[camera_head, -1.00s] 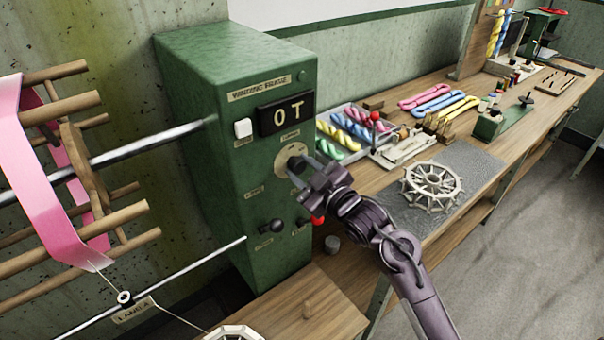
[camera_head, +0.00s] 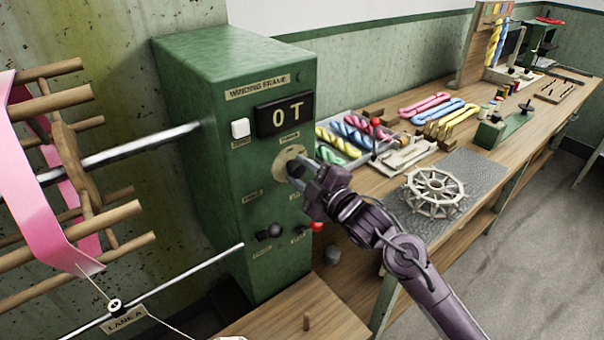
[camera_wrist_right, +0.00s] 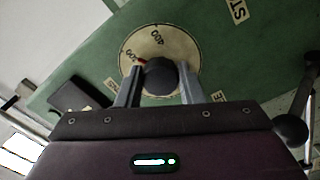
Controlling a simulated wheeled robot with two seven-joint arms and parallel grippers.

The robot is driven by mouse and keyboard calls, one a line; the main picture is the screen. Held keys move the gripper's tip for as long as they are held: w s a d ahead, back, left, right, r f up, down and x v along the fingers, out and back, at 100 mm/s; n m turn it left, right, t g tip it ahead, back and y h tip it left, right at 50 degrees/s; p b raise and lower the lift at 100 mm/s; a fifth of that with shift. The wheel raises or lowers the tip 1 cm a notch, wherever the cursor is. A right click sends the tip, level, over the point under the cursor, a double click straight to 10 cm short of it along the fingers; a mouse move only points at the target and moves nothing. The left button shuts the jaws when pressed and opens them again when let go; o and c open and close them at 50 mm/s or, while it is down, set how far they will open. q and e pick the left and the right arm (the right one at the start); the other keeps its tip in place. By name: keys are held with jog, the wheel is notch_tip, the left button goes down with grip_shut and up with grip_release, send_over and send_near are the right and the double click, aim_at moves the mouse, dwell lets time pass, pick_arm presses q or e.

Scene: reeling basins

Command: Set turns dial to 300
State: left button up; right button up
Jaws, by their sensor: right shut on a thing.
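The turns dial (camera_head: 283,159) is a round cream plate with a dark knob on the front of the green winding frame (camera_head: 212,75). In the right wrist view the dial plate (camera_wrist_right: 178,44) shows the figure 400 and a part-hidden figure beside a small red mark. My right gripper (camera_head: 303,176) reaches the dial from the right. Its two fingers stand either side of the dark knob (camera_wrist_right: 161,76) and are shut on it. The display (camera_head: 285,114) above reads "0 T". My left gripper is not in view.
Below the dial are a black knob (camera_head: 275,230) and a red knob (camera_head: 317,226). A white button (camera_head: 240,128) sits beside the display. A pink-wound wooden reel (camera_head: 40,190) is at left. A spoked wheel (camera_head: 434,192) lies on the grey mat on the bench at right.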

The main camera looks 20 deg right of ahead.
jog(key=shift+f, duration=0.1)
jog(key=o, duration=1)
jog(key=b+v, duration=0.2)
jog(key=v, duration=0.5)
jog(key=shift+s, duration=0.4)
jog(key=shift+d, duration=0.15)
